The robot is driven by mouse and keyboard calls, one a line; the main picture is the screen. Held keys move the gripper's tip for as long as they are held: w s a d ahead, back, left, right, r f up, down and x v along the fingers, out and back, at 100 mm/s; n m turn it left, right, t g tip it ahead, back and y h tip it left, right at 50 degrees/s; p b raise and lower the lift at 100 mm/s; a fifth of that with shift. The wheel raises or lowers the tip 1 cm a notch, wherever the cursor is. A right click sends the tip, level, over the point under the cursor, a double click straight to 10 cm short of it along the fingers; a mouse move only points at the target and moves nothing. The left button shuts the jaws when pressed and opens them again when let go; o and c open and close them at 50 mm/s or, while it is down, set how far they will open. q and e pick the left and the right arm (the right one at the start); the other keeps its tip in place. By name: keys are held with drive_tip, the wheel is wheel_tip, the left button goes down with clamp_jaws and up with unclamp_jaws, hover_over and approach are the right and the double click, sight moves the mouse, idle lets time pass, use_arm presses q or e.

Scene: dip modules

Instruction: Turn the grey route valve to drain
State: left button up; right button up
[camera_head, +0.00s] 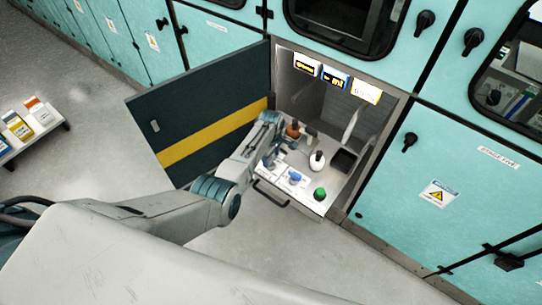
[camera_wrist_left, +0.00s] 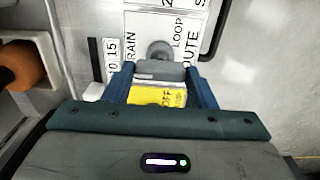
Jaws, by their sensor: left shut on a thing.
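The grey route valve (camera_wrist_left: 160,49) is at the top centre of the left wrist view, on a white label panel with "LOOP", "ROUTE" and a partly hidden word ending in "RAIN". My left gripper (camera_wrist_left: 161,88) has its blue fingers on both sides of the valve's grey handle and is shut on it. A yellow patch with dark lettering shows between the fingers. In the head view my left gripper (camera_head: 273,150) is inside the open cabinet, over the left of its white deck; the valve is hard to make out there. My right gripper is not in view.
The cabinet door (camera_head: 205,110) with a yellow stripe stands open at left. On the deck (camera_head: 305,200) are an orange-brown item (camera_head: 293,129), a black-topped white bottle (camera_head: 317,160), a blue knob (camera_head: 295,177), a green knob (camera_head: 320,193) and a black bin (camera_head: 345,160).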

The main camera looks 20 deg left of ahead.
sight(271, 158)
use_arm(q)
drive_tip(key=o, duration=1)
drive_tip(key=shift+r, duration=0.1)
drive_tip(key=shift+r+b, duration=0.6)
drive_tip(key=shift+r, duration=4.75)
